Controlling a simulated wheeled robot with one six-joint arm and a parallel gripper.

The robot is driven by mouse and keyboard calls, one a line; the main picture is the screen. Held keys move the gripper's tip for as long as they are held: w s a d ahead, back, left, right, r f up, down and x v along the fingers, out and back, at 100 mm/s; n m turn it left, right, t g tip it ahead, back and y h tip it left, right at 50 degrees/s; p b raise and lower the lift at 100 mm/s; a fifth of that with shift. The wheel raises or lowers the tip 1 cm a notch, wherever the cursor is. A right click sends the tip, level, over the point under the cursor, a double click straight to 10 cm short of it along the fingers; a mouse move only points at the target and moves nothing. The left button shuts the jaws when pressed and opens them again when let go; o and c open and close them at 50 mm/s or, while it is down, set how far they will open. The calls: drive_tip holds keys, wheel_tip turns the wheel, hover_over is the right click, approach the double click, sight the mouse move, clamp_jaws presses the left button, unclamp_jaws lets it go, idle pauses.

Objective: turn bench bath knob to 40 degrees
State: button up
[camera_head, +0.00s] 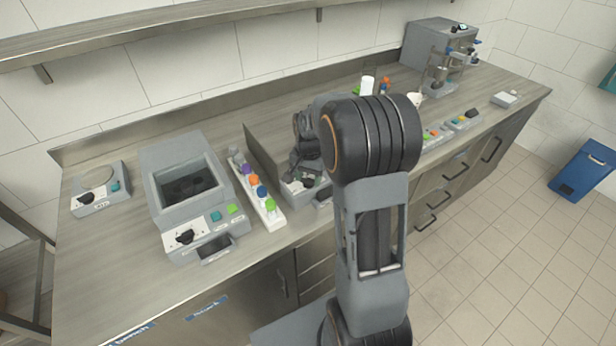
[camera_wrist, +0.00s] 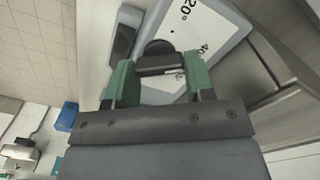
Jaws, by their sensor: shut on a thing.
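The bench bath knob (camera_wrist: 158,49) is black and round, with a bar-like grip, on a pale dial plate (camera_wrist: 183,25) printed with "20°" and "40". My gripper (camera_wrist: 159,68) has green fingers, one on each side of the knob, and is shut on it. Where the knob's pointer stands on the scale cannot be told, since the fingers and the knob's own body cover part of the dial. In the head view, my arm hides most of the bath; its front panel (camera_head: 291,187) shows beside the gripper end.
Left of the bath stand a white rack (camera_head: 270,222) of coloured-capped bottles and a grey box (camera_head: 160,208) with a dark opening and its own knob. A small scale-like unit (camera_head: 118,200) sits at far left. A grey machine (camera_head: 418,45) stands at the back right.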

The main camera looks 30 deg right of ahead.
drive_tip(key=shift+m, duration=0.7)
drive_tip(key=o, duration=0.9)
wheel_tip(320, 180, up, 14)
drive_tip(key=shift+f, duration=0.1)
idle(0.6)
